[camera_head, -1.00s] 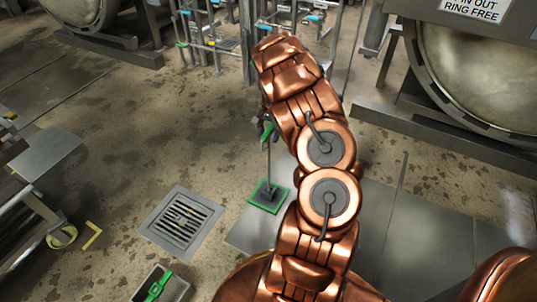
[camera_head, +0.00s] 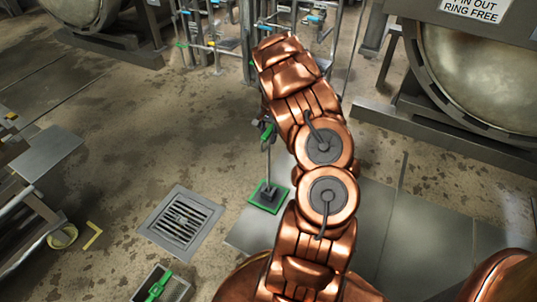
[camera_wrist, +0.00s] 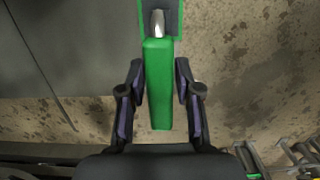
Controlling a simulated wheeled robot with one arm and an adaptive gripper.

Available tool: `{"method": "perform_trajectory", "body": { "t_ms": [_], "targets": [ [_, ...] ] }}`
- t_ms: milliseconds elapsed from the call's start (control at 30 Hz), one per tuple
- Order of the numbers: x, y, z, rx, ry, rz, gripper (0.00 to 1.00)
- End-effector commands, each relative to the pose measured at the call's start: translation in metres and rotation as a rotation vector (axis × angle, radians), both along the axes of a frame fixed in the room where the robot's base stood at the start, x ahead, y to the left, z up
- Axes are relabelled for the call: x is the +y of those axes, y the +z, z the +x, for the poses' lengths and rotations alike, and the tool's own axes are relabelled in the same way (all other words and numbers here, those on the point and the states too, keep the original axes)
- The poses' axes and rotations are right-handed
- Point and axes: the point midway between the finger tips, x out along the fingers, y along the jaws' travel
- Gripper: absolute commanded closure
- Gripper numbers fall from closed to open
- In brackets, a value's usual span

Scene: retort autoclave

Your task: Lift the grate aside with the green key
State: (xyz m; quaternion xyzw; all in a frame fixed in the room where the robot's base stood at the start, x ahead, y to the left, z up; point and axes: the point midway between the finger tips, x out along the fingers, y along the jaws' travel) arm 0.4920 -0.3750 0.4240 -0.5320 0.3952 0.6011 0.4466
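The green key stands upright, its green grip (camera_head: 267,132) on a thin grey rod that runs down to a dark foot in a green-edged square (camera_head: 268,196) on the floor. In the wrist view the green grip (camera_wrist: 158,85) lies between the two dark fingers of my gripper (camera_wrist: 160,85). The fingers are open around it, with a narrow gap on each side. In the head view my arm hides most of the gripper. The grate (camera_head: 181,221), slotted and grey, lies flat in its floor frame, left of the key and apart from it.
An open grey box (camera_head: 178,291) holding a green item (camera_head: 158,285) stands at the bottom. A yellow corner mark (camera_head: 93,236) is on the floor to the left. Pipe racks (camera_head: 215,40) stand behind, and a large round vessel (camera_head: 480,70) is at right. Floor around the grate is mostly clear.

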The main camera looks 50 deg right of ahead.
Motion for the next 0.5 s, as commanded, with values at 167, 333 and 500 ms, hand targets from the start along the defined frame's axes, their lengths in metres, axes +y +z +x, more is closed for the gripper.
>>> {"method": "perform_trajectory", "body": {
  "t_ms": [167,333,500],
  "targets": [
    [-0.0001,0.0001,0.0,0.0,0.0,0.0,0.89],
    [-0.0001,0.0002,0.0,0.0,0.0,0.0,1.0],
    [-0.0002,0.0002,0.0001,0.0,0.0,0.0,1.0]
  ]
}}
